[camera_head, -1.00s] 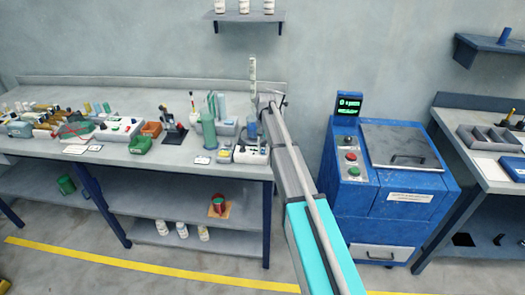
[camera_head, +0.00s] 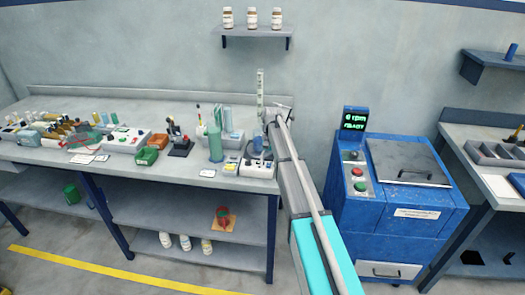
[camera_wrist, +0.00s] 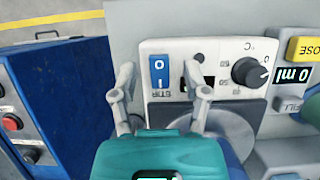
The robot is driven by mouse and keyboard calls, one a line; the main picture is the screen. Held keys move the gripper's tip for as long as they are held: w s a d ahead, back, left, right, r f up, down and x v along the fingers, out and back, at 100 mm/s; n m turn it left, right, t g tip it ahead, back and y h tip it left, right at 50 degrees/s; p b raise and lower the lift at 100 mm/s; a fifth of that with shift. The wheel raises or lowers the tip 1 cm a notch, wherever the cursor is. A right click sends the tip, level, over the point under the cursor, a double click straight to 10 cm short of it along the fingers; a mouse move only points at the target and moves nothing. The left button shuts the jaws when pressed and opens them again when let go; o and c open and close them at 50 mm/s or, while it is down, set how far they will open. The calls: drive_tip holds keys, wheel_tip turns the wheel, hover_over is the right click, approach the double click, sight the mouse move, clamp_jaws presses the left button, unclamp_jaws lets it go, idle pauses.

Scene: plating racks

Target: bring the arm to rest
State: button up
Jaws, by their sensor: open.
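My arm reaches over the right end of the grey workbench (camera_head: 150,185), with my gripper (camera_head: 279,115) small and partly hidden behind its own links. In the wrist view my gripper (camera_wrist: 161,72) is open, its two fingers apart with nothing held between them. The fingers overlap a white stirring hotplate (camera_wrist: 217,48), seen upside down, with a blue rocker switch (camera_wrist: 159,70) and a black knob (camera_wrist: 250,73). I cannot tell whether the fingers touch it. The hotplate (camera_head: 257,170) also shows beside my arm in the head view.
A tall burette (camera_head: 260,95) stands close to my arm. A blue machine (camera_head: 390,235) with a lid stands right of the bench. A wall shelf (camera_head: 252,32) holds white jars above. Bottles and trays crowd the bench's left. Floor is free in front, around the yellow line (camera_head: 110,274).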

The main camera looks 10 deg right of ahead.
drive_tip(key=shift+s, duration=0.15)
drive_tip(key=s+f+n+t+h, duration=0.1)
drive_tip(key=s+n+t, duration=0.2)
drive_tip(key=s, duration=2.6)
drive_tip(key=shift+s+a+f+n+t, duration=0.2)
drive_tip(key=shift+s+a+n+t, duration=0.1)
drive_tip(key=shift+t, duration=0.4)
